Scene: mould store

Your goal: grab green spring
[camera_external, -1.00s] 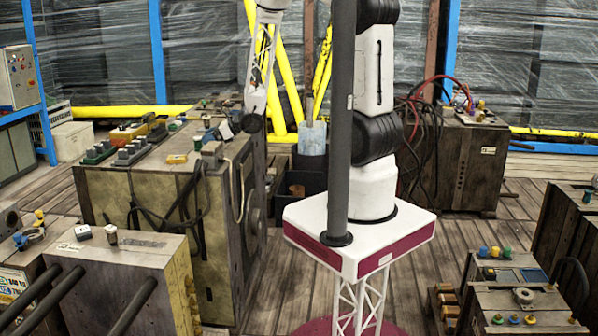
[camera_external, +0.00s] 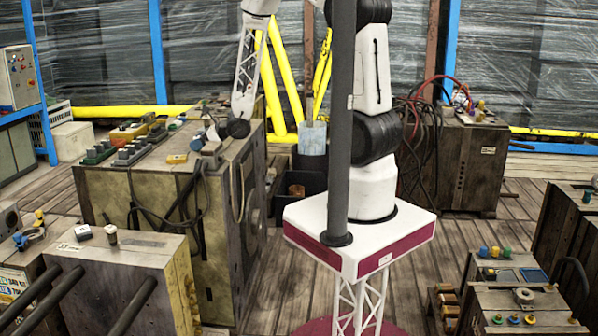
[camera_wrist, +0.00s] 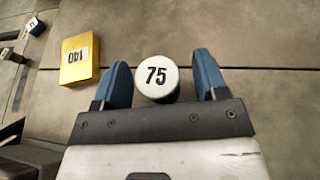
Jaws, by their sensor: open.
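I cannot make out a green spring in either view. In the wrist view my gripper (camera_wrist: 161,62) is open, its two blue fingers apart. A round piece with a pale top marked 75 (camera_wrist: 157,76) sits in the space between the fingers, with a gap on both sides. Its side is mostly hidden from above. In the external view my arm's end is over the large machine block, and the fingers are too small to tell.
The large mould block (camera_external: 140,195) has connectors on top and dark hoses (camera_external: 190,200) down its front. A green-topped connector (camera_external: 97,153) sits at its left edge. A dark vertical pole (camera_external: 341,120) stands before my arm. Small moulds with coloured knobs (camera_external: 495,252) stand at right.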

